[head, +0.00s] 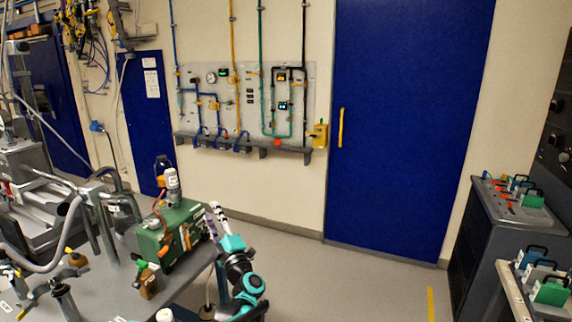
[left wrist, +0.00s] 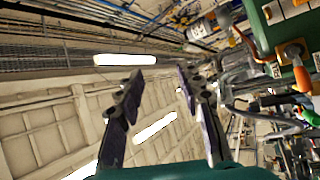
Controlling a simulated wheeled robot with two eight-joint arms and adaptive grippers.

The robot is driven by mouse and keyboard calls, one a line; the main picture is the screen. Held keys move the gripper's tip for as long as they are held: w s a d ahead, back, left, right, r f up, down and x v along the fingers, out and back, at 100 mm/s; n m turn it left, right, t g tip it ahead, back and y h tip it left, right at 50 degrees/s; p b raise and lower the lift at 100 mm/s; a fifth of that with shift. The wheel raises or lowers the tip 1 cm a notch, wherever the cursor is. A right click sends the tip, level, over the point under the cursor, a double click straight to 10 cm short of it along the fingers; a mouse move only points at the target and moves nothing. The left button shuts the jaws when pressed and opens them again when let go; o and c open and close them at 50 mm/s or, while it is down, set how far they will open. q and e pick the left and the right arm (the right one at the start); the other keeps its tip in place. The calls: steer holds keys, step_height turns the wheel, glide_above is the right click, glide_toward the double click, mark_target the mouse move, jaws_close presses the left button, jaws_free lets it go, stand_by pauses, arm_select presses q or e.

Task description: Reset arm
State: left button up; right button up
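My left gripper (head: 215,217) is in the lower middle of the head view, beside the right end of a green box-shaped unit (head: 152,246) on the bench. Its fingers point up. In the left wrist view the two dark fingers of my left gripper (left wrist: 156,85) stand apart with nothing between them. Behind them are the ceiling and its lamps. My right gripper is not in either view.
The grey bench (head: 121,287) at left carries pipework and fittings. A blue door (head: 405,130) and a valve panel (head: 222,112) are on the back wall. Dark cabinets (head: 500,240) stand at right. The floor (head: 360,285) between is clear.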

arm_select(q)
steer(key=s+d+r+m+t+h, duration=0.2)
steer(key=s+d+r+m+h, duration=0.1)
steer(key=d+r+m+h, duration=0.3)
steer(key=s+d+f+m+g+h, duration=0.3)
steer(key=s+d+f+m+h, duration=0.1)
steer(key=s+m+h, duration=0.45)
steer(key=s+a+f+m+g, duration=0.1)
steer(key=s+f+m+g, duration=0.1)
steer(key=s+f, duration=0.5)
steer(key=s+a+f+m+g+y, duration=0.1)
steer(key=s+f+g, duration=0.4)
steer(key=s, duration=0.6)
steer(key=s+a+f+m+g+y, duration=0.1)
steer(key=s+a+f+m+g, duration=0.2)
steer(key=s+f, duration=0.5)
steer(key=shift+s+f+g, duration=0.3)
steer(key=shift+s+f, duration=0.05)
steer(key=shift+s, duration=0.7)
